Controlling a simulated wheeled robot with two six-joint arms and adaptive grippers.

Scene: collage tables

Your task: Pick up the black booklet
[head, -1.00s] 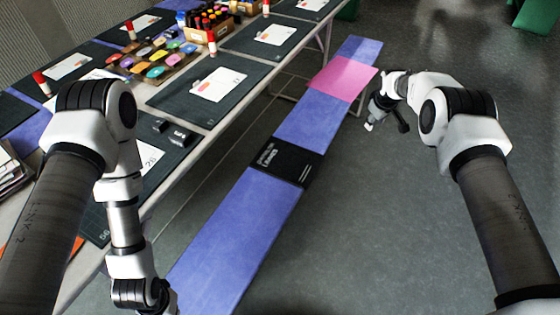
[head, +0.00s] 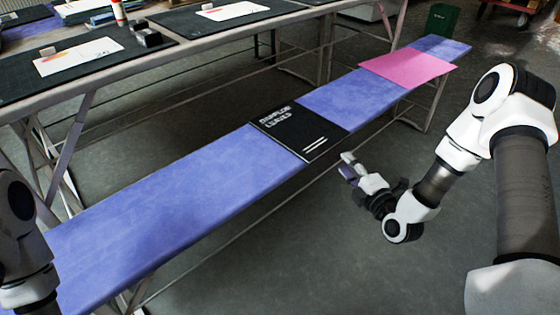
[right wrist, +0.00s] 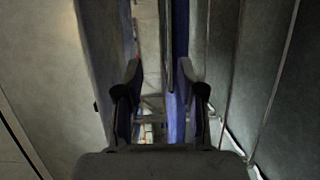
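The black booklet (head: 300,128) lies flat across the blue bench (head: 195,185), with white lettering on its cover. Its right corner lies at or slightly over the bench's near edge. My right gripper (head: 348,167) is just beyond that edge, close to the booklet's right corner and apart from it in the head view. In the right wrist view its two fingers (right wrist: 157,78) stand apart. A thin dark strip, perhaps the booklet's edge, and a blue strip of bench show ahead, near the right finger. My left gripper is out of view; only part of its arm shows.
A pink sheet (head: 408,66) lies farther along the bench. A work table with dark mats (head: 70,68) and papers runs behind. A green bin (head: 443,20) stands at the back.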

